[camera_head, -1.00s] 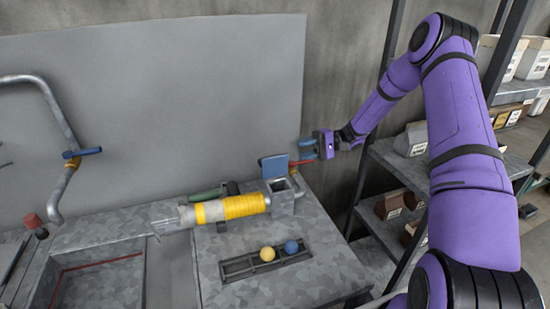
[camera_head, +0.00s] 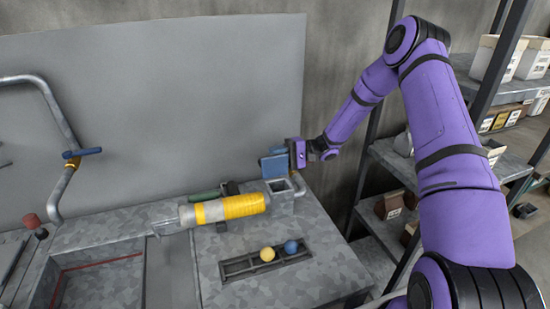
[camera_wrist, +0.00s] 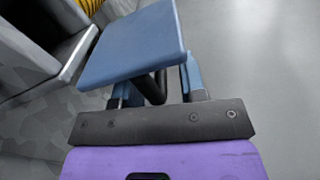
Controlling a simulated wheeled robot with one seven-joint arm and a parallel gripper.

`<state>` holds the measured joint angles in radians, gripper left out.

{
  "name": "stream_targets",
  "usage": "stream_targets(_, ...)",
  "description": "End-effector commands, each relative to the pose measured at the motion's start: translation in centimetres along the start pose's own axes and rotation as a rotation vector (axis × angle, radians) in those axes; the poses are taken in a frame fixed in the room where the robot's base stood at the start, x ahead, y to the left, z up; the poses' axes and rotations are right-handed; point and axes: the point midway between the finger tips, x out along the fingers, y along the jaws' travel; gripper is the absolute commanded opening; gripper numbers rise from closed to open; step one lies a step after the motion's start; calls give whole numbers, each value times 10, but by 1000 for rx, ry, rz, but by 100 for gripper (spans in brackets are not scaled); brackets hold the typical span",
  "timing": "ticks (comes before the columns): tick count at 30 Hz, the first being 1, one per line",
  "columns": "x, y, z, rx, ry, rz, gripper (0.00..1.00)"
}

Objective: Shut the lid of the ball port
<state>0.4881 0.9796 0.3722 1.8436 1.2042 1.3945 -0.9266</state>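The ball port (camera_head: 283,194) is a grey square box with an open top at the right end of the yellow-wrapped cylinder. Its blue lid (camera_head: 273,166) stands up at the back of the opening. In the wrist view the lid (camera_wrist: 132,45) is large, with the port's grey rim (camera_wrist: 80,55) to its left. My gripper (camera_head: 281,151) is behind the lid's upper right edge. One blue finger (camera_wrist: 190,76) shows right of the lid; the other is mostly hidden by the lid. The fingers look apart, with nothing seen gripped. Contact with the lid cannot be told.
A yellow ball (camera_head: 267,254) and a blue ball (camera_head: 291,247) sit in a dark rack (camera_head: 240,267) on the bench. The yellow-wrapped cylinder (camera_head: 235,207) lies left of the port. A grey panel (camera_head: 150,110) stands behind. Shelves (camera_head: 400,165) with boxes stand right.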

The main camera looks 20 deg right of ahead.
Motion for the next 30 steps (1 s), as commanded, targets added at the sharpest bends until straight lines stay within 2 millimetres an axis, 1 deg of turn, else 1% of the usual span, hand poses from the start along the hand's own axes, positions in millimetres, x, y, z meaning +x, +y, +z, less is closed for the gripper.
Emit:
stream_targets(3, 3, 0, 0, 0, 1, 0, 38)
stream_targets(10, 4, 0, 0, 0, 1, 1, 38)
stream_targets(11, 4, 0, 0, 0, 1, 1, 33)
stream_targets(12, 4, 0, 0, 0, 1, 1, 24)
stream_targets(14, 4, 0, 0, 0, 1, 1, 10)
stream_targets(15, 4, 0, 0, 0, 1, 1, 1)
stream_targets(16, 4, 0, 0, -1, 1, 1, 0)
stream_targets(30, 1, -3, 0, -14, 0, -1, 0)
